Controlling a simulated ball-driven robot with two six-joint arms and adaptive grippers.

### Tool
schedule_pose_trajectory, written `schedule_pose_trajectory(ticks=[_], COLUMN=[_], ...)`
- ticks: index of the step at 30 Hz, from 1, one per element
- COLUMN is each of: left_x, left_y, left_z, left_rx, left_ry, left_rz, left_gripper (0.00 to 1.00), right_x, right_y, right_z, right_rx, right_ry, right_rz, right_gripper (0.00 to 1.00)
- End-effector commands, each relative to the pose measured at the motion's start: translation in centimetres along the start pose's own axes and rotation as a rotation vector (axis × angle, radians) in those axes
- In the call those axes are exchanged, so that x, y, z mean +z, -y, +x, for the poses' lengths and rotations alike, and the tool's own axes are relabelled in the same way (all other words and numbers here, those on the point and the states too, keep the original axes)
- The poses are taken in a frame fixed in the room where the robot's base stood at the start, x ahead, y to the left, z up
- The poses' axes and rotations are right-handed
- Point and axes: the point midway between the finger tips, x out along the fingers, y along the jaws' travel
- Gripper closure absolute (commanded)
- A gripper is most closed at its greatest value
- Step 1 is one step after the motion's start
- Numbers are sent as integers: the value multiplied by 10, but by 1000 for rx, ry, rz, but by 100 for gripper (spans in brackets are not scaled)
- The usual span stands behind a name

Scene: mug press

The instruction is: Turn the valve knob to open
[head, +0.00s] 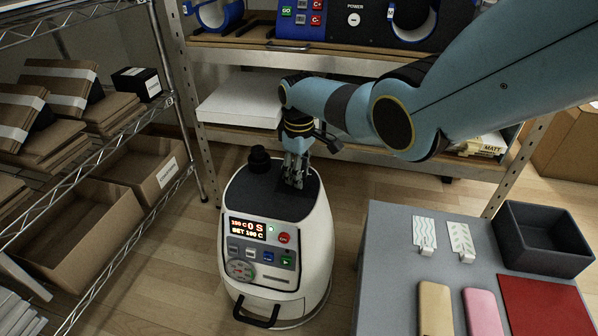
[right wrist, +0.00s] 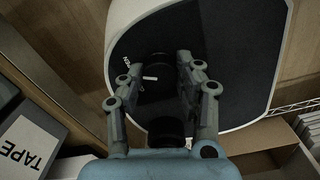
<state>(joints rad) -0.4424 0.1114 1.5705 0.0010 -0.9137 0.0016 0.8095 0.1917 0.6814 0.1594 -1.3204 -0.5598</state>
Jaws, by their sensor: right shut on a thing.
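The valve knob (right wrist: 157,88) is dark with a white pointer line, and sits on the black top of a white, rounded machine (head: 318,235). In the right wrist view, small white lettering is beside the knob, partly hidden by a finger. My right gripper (head: 294,178) reaches down onto the machine's top. In the right wrist view my right gripper (right wrist: 156,75) has one finger on each side of the knob and is shut on it. In the head view the fingers hide the knob. My left gripper is out of view.
A black cap (head: 259,158) stands on the machine's top, left of my gripper. The front has a lit display (head: 248,229) and buttons. A grey table (head: 390,250) with an empty dark bin (head: 542,238) stands at right. Wire shelves with boxes (head: 150,170) are at left.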

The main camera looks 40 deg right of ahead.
Motion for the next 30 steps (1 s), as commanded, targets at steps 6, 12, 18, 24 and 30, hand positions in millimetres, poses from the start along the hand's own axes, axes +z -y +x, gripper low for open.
schedule_pose_trajectory(ticks=[6,12,18,24,30], left_x=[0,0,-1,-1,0], left_y=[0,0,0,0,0], left_z=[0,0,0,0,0], left_rx=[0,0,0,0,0], left_ry=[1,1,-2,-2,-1], left_rz=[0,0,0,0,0], left_gripper=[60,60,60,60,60], right_x=[0,0,0,-1,-1], right_y=[0,0,0,-1,-1], right_z=[0,0,0,-14,-53], right_rx=[0,0,0,2,3], right_ry=[0,0,0,-4,-5], right_rz=[0,0,-1,-1,-1], right_gripper=[62,43,43,43,43])
